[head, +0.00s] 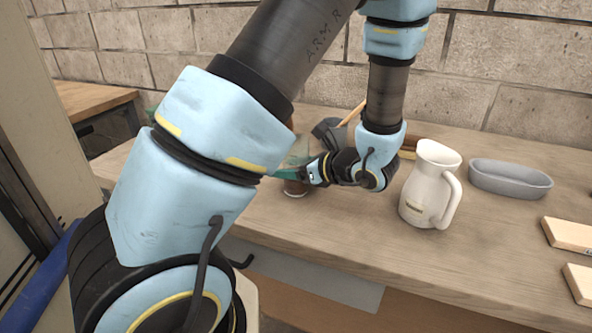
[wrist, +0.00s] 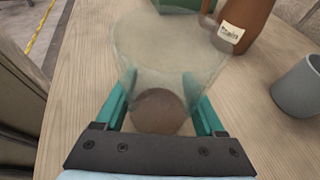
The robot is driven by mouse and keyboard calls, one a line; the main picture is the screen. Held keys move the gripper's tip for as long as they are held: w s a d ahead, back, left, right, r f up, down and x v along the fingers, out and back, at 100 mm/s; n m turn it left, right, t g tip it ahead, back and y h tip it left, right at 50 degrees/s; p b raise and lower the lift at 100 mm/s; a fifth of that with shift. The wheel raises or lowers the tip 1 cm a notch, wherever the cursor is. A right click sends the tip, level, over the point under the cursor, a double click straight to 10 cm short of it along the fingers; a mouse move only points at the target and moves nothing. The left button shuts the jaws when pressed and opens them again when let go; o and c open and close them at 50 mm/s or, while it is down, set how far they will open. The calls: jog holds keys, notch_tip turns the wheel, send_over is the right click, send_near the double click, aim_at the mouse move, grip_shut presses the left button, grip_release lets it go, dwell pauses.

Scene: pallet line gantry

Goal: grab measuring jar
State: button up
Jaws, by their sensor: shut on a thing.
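The measuring jar (wrist: 165,45) is a clear, see-through vessel with a wide rim and brown at its bottom. In the wrist view it stands between the two teal fingers of my gripper (wrist: 160,85), which is shut on it from both sides. In the head view the jar's brown lower part (head: 296,188) shows just below my gripper (head: 290,174), at or close to the table top. My arm hides some of the jar there. I cannot tell whether its base touches the wood.
A cream jug (head: 428,185) stands right of my wrist on the wooden table (head: 340,235), with a grey oval tub (head: 510,178) beyond it. In the wrist view a brown labelled bottle (wrist: 247,20) and a grey cup (wrist: 298,88) stand nearby. A block wall (head: 530,60) runs behind.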

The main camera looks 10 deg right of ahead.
jog(key=c, duration=0.3)
jog(key=shift+r, duration=0.15)
jog(key=shift+c, duration=0.2)
